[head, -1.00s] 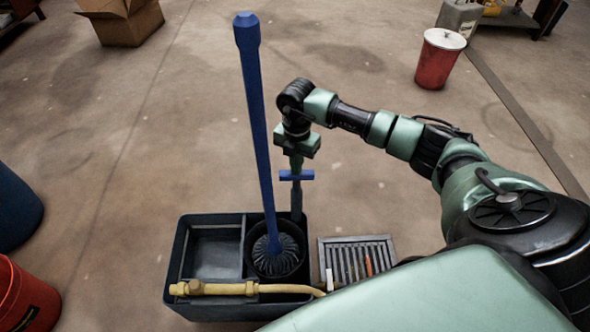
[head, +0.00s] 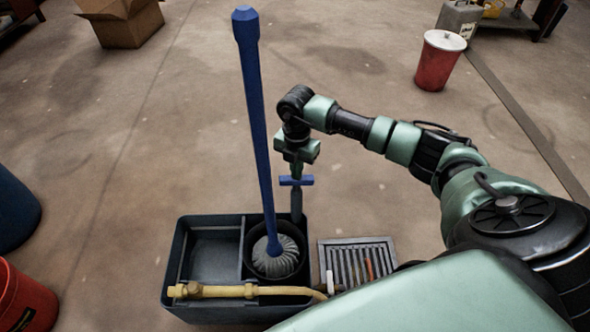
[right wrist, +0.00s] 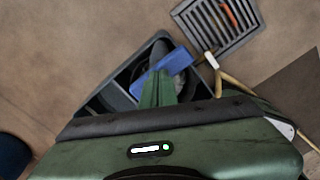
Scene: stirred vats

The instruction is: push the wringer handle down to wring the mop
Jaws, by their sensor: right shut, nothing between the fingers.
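The blue mop (head: 256,130) stands nearly upright, its grey stranded head (head: 275,258) in the round dark wringer basket of the bucket (head: 212,222). The wringer handle is a dark lever with a blue crossbar (head: 296,181) on top, at the bucket's back right. My right gripper (head: 297,170) points down, shut and empty, with its fingertips at the crossbar and seemingly touching it. In the right wrist view the shut green fingers (right wrist: 158,92) overlap the blue crossbar (right wrist: 165,72). The left gripper is not in view.
A yellow hose (head: 225,291) crosses the bucket's front edge. A floor drain grate (head: 346,244) lies to its right. A red bucket (head: 440,62), a cardboard box (head: 120,22), a blue barrel (head: 14,212) and another red container (head: 22,298) stand around. The floor behind the bucket is clear.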

